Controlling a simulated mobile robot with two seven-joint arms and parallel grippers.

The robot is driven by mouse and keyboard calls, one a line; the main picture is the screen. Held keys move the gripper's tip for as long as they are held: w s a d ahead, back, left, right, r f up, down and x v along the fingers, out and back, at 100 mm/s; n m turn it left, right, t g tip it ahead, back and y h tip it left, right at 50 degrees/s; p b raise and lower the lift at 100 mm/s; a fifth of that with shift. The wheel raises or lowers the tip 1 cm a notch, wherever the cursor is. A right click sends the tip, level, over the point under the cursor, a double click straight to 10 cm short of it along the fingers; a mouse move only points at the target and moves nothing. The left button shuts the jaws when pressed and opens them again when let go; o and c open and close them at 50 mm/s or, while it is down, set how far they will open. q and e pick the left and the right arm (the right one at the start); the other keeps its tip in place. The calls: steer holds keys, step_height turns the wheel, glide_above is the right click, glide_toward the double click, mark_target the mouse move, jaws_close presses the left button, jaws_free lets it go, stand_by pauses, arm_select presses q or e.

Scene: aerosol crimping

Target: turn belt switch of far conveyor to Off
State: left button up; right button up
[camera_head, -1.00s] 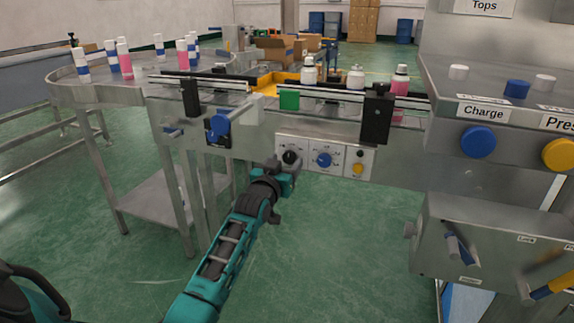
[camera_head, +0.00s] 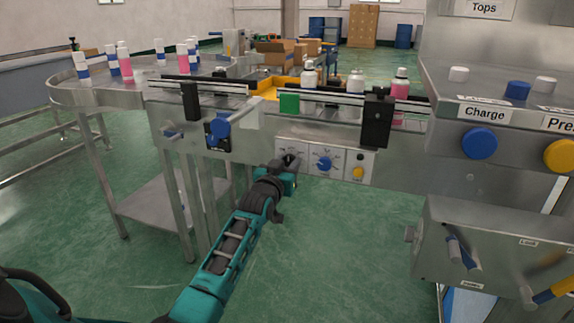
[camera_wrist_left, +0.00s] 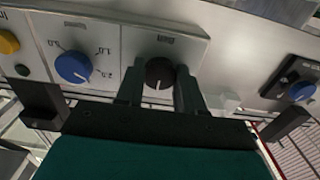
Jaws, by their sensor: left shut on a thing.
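The black belt switch knob (camera_wrist_left: 159,73) sits on the pale control panel of the conveyor in front of me. In the left wrist view its white pointer line runs nearly vertical, and the label above it is unreadable. My left gripper (camera_wrist_left: 159,84) is shut on this knob, one dark finger on each side. In the head view my left gripper (camera_head: 289,166) reaches up to the left end of the panel (camera_head: 308,162) and hides most of the knob. My right gripper is out of view.
A blue dial (camera_head: 324,163) and a yellow button (camera_head: 358,173) are right of the knob. Bottles stand on the conveyor (camera_head: 254,121) and round table (camera_head: 66,93). A machine with a blue Charge button (camera_head: 478,141) stands at right.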

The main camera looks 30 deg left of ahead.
arm_select(q)
steer(key=shift+c, duration=1)
steer(key=shift+r+n+p, duration=0.1)
steer(key=shift+n+p, duration=0.85)
steer(key=shift+n, duration=0.05)
steer(key=n+p, duration=0.1)
steer(key=n, duration=0.2)
steer(key=shift+p, duration=0.4)
steer(key=shift+n, duration=1)
steer(key=shift+n+p, duration=0.35)
steer(key=shift+n, duration=1.05)
